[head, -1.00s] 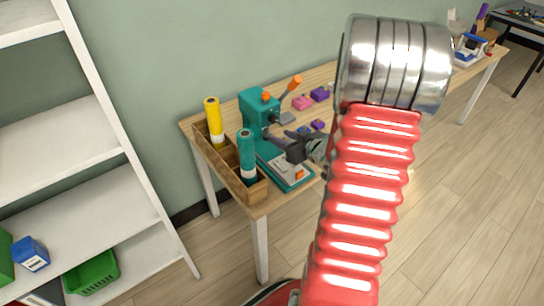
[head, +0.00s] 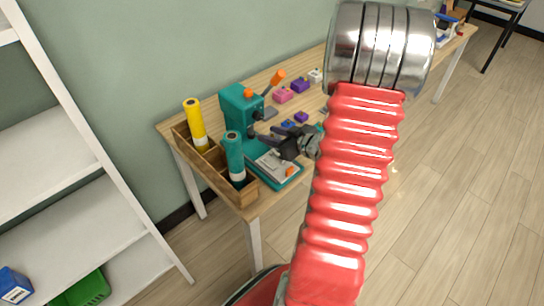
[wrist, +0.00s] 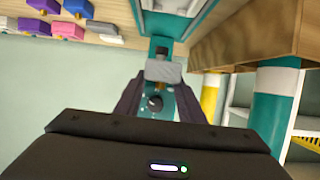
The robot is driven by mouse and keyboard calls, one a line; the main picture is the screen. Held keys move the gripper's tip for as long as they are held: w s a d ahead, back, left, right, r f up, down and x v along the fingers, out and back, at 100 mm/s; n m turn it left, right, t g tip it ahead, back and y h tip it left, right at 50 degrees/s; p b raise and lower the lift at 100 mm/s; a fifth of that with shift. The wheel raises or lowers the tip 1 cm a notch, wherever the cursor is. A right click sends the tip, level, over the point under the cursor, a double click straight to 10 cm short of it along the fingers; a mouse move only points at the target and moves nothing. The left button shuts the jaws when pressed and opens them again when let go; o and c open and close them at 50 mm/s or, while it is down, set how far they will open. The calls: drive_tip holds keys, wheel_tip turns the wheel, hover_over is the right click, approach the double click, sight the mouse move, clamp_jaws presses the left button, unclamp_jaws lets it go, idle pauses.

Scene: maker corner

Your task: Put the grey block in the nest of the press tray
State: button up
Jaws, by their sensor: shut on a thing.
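My gripper (head: 264,136) is in front of the teal press (head: 238,108), above the press tray. In the wrist view its dark fingers (wrist: 160,82) are shut on the grey block (wrist: 163,70). The block is between the fingertips, with the press behind it. In the head view I cannot make out the block. The press tray (head: 270,166) is a pale grey plate on the teal base with an orange part at its front. It shows partly at the top of the wrist view (wrist: 175,6). I cannot make out its nest. The block appears apart from the tray.
A wooden bin (head: 216,178) with a yellow roll (head: 195,124) and a teal roll (head: 234,158) stands close left of the press. Pink (head: 282,96) and purple (head: 300,85) blocks lie behind it. A white shelf (head: 70,170) stands at left.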

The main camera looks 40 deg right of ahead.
hover_over(272, 160)
drive_tip(key=shift+a+f, duration=0.1)
drive_tip(key=shift+f, duration=2.25)
drive_tip(key=shift+f, duration=2.1)
drive_tip(key=shift+c, duration=0.6)
drive_tip(key=shift+f, duration=0.25)
